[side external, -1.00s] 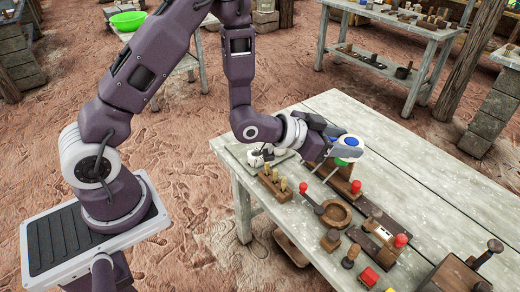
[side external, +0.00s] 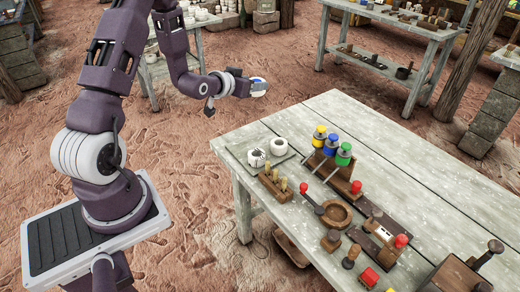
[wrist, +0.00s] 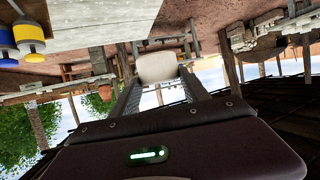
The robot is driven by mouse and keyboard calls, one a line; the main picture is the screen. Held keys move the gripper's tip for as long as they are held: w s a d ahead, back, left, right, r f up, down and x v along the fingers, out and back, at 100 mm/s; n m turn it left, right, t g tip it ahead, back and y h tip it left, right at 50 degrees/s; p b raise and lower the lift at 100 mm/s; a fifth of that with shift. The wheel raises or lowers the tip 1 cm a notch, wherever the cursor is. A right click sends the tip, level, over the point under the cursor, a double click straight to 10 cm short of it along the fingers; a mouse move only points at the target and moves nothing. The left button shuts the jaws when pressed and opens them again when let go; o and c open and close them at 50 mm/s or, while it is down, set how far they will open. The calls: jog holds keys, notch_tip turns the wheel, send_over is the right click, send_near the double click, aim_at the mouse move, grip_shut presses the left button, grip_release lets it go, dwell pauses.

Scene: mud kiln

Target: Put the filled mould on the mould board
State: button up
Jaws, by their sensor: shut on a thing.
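My gripper (side external: 258,88) is up in the air beyond the left far edge of the table, clear of the tabletop. In the wrist view its two fingers are shut on a pale, off-white rounded thing (wrist: 157,67). It may be the filled mould, but its contents do not show. A thin grey slab, seemingly the mould board (side external: 276,161), lies at the table's left corner. Two white round pieces stand on it, a front one (side external: 257,158) and a back one (side external: 278,146).
On the worktable (side external: 400,150), yellow, blue and green jars (side external: 331,143) stand in a wooden rack right of the slab. A block of wooden pegs (side external: 275,187) is in front of it. Stamps and a round wooden dish (side external: 336,213) crowd the front edge. The back is clear.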

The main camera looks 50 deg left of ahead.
aim_at(249, 146)
jog(key=f, duration=0.7)
jog(key=a+f, duration=0.1)
jog(key=f, duration=1.3)
jog(key=shift+s+a, duration=0.2)
jog(key=shift+s, duration=0.1)
jog(key=shift+f, duration=0.1)
jog(key=o, duration=1.5)
